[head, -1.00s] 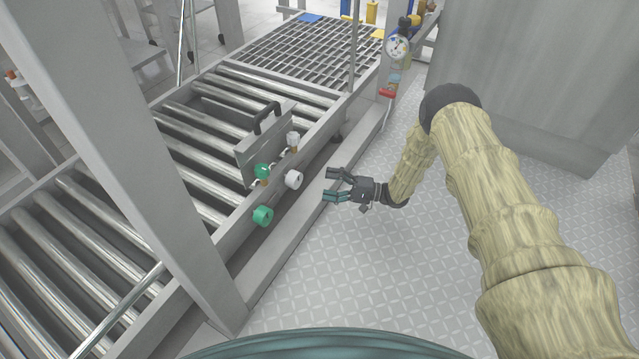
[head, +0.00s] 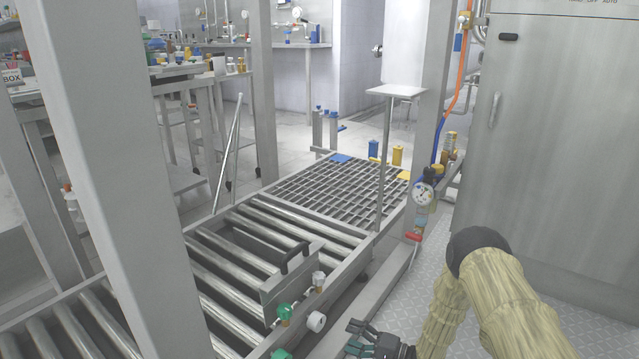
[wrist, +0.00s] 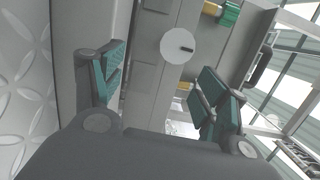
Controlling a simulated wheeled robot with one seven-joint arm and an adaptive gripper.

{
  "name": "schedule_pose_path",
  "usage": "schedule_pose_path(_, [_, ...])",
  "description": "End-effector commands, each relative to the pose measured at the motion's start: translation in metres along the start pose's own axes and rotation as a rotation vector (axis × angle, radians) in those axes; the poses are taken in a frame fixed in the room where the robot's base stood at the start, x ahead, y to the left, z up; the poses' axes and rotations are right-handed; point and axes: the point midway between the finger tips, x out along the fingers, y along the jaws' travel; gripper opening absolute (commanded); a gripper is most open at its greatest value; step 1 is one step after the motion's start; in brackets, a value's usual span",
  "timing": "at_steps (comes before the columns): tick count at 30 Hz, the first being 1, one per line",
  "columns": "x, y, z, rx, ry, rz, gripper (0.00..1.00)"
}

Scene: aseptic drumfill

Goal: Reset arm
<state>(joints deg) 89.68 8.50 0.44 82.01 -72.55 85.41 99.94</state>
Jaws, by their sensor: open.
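My gripper (head: 358,339) is at the bottom of the head view, beside the roller conveyor's near side, partly cut off by the frame edge. In the wrist view my gripper (wrist: 160,85) has its two teal-padded fingers apart, with nothing between them. Beyond the fingers is a round white knob (wrist: 187,46) on the conveyor's side, apart from them. That white knob also shows in the head view (head: 316,321), left of and above my gripper. My arm, in a tan sleeve, runs down the right side of the head view.
The conveyor carries a green knob (head: 285,311) and a plate with a black handle (head: 294,259). A grating (head: 335,193), a post with a small white shelf (head: 396,91) and a gauge (head: 423,194) stand beyond. A large grey cabinet (head: 560,150) is at right. Patterned floor lies between.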

Motion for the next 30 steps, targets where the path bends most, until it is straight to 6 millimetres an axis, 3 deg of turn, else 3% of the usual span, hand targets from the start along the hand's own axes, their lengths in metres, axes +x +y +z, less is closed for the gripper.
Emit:
schedule_pose_path(5, [-0.015, 0.010, 0.026, -0.111, 0.161, 0.158, 0.74])
schedule_pose_path(11, [-0.054, 0.030, 0.072, -0.242, 0.276, 0.443, 0.74])
schedule_pose_path(20, [-0.152, 0.041, 0.181, -0.370, 0.209, 0.954, 0.74])
schedule_pose_path(24, [-0.205, 0.030, 0.241, -0.394, 0.090, 1.168, 0.74])
schedule_pose_path(30, [-0.262, 0.006, 0.309, -0.395, -0.084, 1.365, 0.74])
